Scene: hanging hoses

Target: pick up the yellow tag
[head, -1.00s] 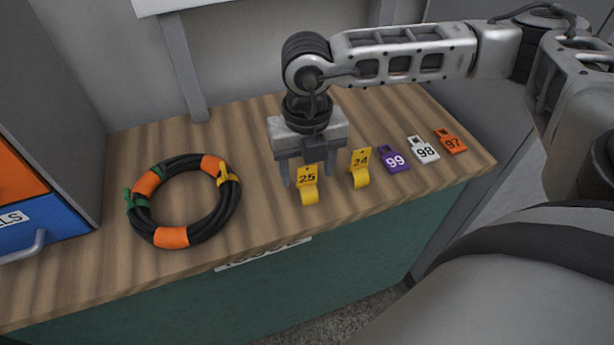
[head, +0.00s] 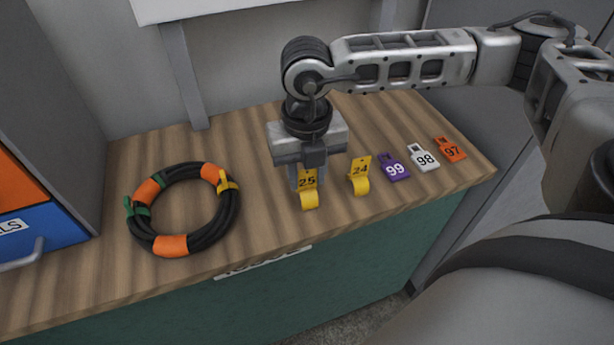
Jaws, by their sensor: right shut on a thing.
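A yellow tag marked 25 (head: 308,199) stands on the wooden worktop below my right gripper (head: 304,184). The right gripper points down and is shut on this tag, with its fingers close together behind the tag's upper part. A second yellow tag marked 24 (head: 359,183) stands just to the right, apart from the gripper. My left gripper is not in view.
A purple tag 99 (head: 394,167), a white tag 98 (head: 425,158) and an orange tag 97 (head: 451,150) lie further right. A coiled black hose (head: 229,214) with orange bands lies at left. The worktop (head: 80,275) is bare around the front left.

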